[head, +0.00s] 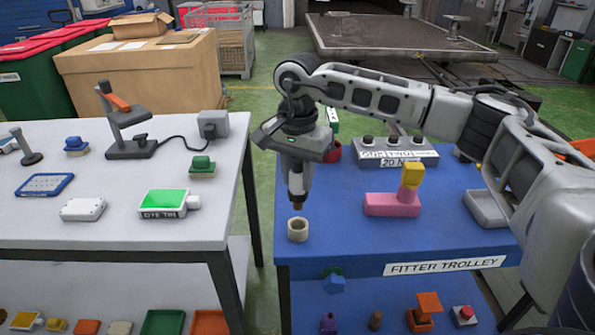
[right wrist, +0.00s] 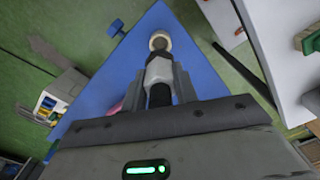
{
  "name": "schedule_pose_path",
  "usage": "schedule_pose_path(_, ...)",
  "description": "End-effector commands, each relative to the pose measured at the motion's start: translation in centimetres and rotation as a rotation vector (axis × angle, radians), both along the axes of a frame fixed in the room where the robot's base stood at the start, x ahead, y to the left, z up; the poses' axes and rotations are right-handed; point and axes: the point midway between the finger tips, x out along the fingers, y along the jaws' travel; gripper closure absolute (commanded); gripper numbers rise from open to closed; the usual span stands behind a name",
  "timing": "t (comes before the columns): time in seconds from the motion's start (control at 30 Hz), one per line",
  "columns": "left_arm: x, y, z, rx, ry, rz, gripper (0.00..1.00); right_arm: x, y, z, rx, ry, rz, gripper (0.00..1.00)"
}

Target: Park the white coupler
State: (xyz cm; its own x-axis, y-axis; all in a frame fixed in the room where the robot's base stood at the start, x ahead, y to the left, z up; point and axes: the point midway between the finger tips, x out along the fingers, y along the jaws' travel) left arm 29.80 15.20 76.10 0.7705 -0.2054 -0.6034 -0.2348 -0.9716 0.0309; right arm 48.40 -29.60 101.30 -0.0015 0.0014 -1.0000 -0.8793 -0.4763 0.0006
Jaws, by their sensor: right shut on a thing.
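My right gripper (head: 297,165) points down over the near left corner of the blue trolley top. It is shut on the white coupler (head: 297,181), a pale grey-white body with a brown tip. In the right wrist view the coupler (right wrist: 158,72) sits between the fingers, with a dark section near the jaws. A cream ring-shaped holder (head: 298,229) stands on the trolley just below the tip. In the head view a gap shows between tip and ring. In the right wrist view the tip overlaps the ring (right wrist: 157,35). My left gripper is out of view.
The blue trolley (head: 340,249) also holds a pink block (head: 391,205) with a yellow piece, a grey labelled box (head: 395,150), a red round thing (head: 332,151) and a grey tray (head: 487,209). A white table (head: 120,215) with several items stands left, across a gap.

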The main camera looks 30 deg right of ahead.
Motion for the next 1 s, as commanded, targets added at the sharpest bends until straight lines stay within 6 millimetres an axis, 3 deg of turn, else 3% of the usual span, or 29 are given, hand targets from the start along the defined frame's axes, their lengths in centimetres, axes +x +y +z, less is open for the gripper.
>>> schedule_pose_path(0.1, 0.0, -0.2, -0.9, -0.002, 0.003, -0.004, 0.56, 0.0, 0.0, -1.7, 0.001, 0.0, 0.0, 0.98)
schedule_pose_path(0.3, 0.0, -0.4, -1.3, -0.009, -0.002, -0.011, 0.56, 0.0, 0.0, -3.1, 0.001, -0.002, 0.001, 0.98)
schedule_pose_path(1.0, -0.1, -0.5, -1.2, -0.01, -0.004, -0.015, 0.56, 0.0, 0.0, -3.4, 0.001, -0.002, 0.001, 0.98)
